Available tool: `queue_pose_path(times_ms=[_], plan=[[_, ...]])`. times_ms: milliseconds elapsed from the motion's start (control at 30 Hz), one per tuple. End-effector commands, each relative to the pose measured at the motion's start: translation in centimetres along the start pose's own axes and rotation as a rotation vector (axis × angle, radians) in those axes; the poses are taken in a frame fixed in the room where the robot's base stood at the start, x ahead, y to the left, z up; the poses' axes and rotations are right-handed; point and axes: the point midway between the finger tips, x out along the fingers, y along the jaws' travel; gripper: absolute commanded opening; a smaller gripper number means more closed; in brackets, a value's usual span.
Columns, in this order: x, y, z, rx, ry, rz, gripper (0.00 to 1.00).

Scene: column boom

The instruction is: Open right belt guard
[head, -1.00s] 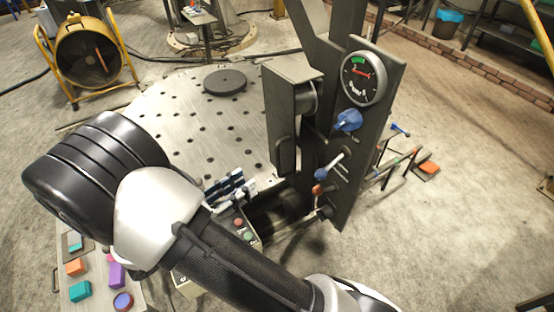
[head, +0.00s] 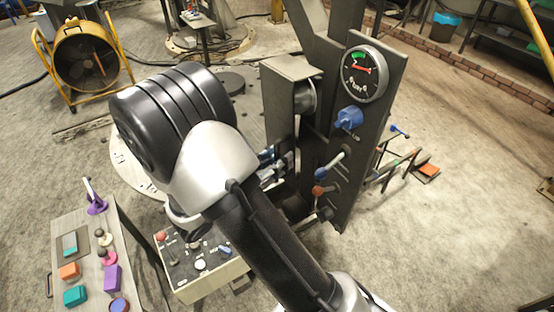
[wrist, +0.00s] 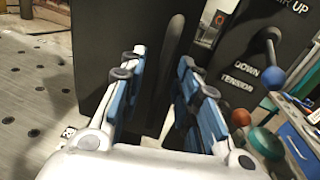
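The belt guard (head: 279,105) is a grey box-like cover on the dark upright column, and it looks closed. In the wrist view its dark face (wrist: 105,50) fills the upper middle, with a vertical bar handle (wrist: 174,65) on it. My gripper (wrist: 163,62) is open, its blue-padded fingers on either side of the handle's line of sight. I cannot tell whether the handle is between the fingertips or just beyond them. In the head view my gripper (head: 275,165) is at the guard's lower front, partly hidden by my arm, and the handle is not clearly visible.
Right of the guard, the column carries a gauge (head: 364,73), a blue knob (head: 348,118), a blue-tipped lever (head: 330,162) and an orange knob (head: 319,190). A control box (head: 203,262) and side table (head: 75,235) stand below left. Open floor lies to the right.

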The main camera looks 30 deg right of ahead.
Motion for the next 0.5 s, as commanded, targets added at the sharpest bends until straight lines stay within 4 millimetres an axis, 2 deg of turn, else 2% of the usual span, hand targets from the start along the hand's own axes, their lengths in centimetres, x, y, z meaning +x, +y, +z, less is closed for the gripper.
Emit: queue_pose_path(times_ms=[500], plan=[[-0.03, 0.0, -0.01, 0.0, 0.0, 0.0, 0.0]])
